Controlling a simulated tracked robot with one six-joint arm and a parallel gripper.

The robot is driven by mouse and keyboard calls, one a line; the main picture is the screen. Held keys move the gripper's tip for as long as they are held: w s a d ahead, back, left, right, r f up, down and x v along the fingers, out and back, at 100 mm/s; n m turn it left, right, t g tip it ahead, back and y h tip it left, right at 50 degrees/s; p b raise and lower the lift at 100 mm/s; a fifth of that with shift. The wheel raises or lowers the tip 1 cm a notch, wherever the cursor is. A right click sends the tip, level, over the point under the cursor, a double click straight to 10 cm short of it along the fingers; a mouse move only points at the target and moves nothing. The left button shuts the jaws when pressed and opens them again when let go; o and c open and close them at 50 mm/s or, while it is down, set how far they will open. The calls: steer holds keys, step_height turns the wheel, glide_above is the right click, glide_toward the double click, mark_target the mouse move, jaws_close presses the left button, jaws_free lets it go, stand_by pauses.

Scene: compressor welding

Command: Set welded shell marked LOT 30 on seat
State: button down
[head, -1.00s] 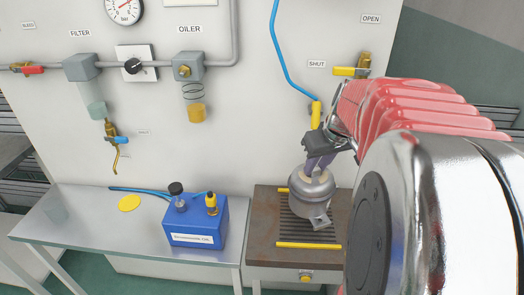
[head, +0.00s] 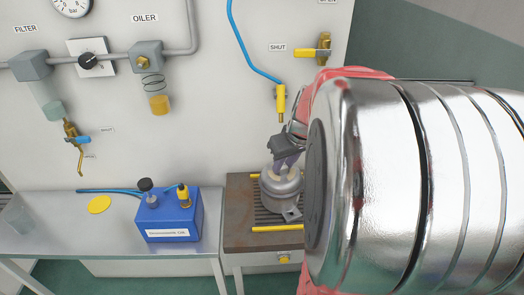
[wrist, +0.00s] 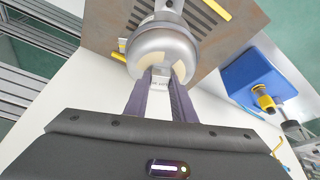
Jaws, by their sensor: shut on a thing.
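The welded shell (head: 283,187) is a grey metal body with a foot bracket, at the slotted brown plate (head: 240,228) with yellow strips. I cannot tell whether it touches the plate. My gripper (head: 287,162) is shut on the shell's top. In the wrist view the shell (wrist: 162,55) sits between the fingertips of my gripper (wrist: 164,78), with a small label at the grip that is too small to read. My arm hides the right part of the plate in the head view.
A blue box (head: 168,218) with a yellow-topped fitting stands left of the plate on a metal bench (head: 95,238). A yellow disc (head: 99,205) and a clear cup (head: 17,220) lie farther left.

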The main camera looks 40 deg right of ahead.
steer(key=c, duration=1.5)
jaws_free()
steer(key=shift+r, duration=0.1)
steer(key=v, duration=1.2)
steer(key=shift+s+a+f+n+t+y, duration=0.3)
steer(key=shift+s+a+f, duration=0.55)
steer(key=shift+a, duration=3.6)
steer(key=shift+s+a+f+n+t+y, duration=0.1)
steer(key=shift+s+a+f+n, duration=0.6)
steer(key=shift+a, duration=3.7)
steer(key=shift+s+a+f+n+t+y, duration=0.15)
steer(key=shift+s+a+f, duration=0.85)
steer(key=shift+a, duration=3.45)
